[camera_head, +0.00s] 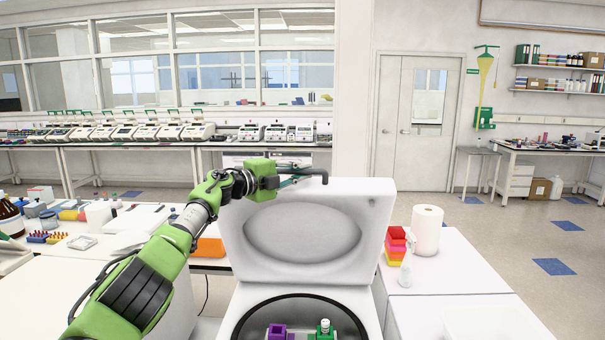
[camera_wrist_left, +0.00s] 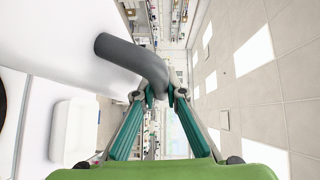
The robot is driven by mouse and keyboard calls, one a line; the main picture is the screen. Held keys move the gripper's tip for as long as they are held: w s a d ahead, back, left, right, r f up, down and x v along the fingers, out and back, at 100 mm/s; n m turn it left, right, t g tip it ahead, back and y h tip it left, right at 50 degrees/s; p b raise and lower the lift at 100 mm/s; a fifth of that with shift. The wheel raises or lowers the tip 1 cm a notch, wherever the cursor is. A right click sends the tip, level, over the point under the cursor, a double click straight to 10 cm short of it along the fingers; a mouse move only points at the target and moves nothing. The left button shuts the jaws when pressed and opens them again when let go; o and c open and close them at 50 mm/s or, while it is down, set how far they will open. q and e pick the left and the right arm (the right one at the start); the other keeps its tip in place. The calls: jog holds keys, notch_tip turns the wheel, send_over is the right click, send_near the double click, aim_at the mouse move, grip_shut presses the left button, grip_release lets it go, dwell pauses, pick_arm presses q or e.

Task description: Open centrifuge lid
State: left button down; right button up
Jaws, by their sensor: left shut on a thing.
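The centrifuge lid (camera_head: 372,215) is raised and stands nearly upright, slightly tilted, behind the open bowl of the white centrifuge (camera_head: 375,305). Its recessed inner side faces me. In the bowl sit a purple holder (camera_head: 277,332) and a green holder (camera_head: 324,333); the bowl's near part is cut off by the frame. My left gripper (camera_head: 297,178) is at the lid's top edge, shut on the dark curved handle (camera_head: 325,178). The left wrist view shows the grey handle (camera_wrist_left: 128,54) between the fingertips (camera_wrist_left: 161,96). My right gripper is not in view.
Right of the centrifuge, a paper roll (camera_head: 427,230), stacked red and yellow boxes (camera_head: 396,245) and a small bottle (camera_head: 405,275) stand on a white bench (camera_head: 450,275). A cluttered bench (camera_head: 75,245) lies on the left. Thermal cyclers (camera_head: 145,132) line the far bench.

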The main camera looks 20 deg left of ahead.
pick_arm(q)
jog(key=shift+w+r, duration=0.1)
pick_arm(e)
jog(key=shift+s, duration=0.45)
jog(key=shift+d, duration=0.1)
pick_arm(q)
jog(key=c, duration=2)
grip_release()
jog(key=shift+c, duration=0.2)
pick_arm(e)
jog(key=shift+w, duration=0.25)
pick_arm(q)
jog(key=shift+s+a, duration=0.4)
jog(key=shift+s, duration=0.1)
jog(key=v, duration=1)
jog(key=shift+s+r, duration=0.15)
jog(key=shift+s, duration=0.25)
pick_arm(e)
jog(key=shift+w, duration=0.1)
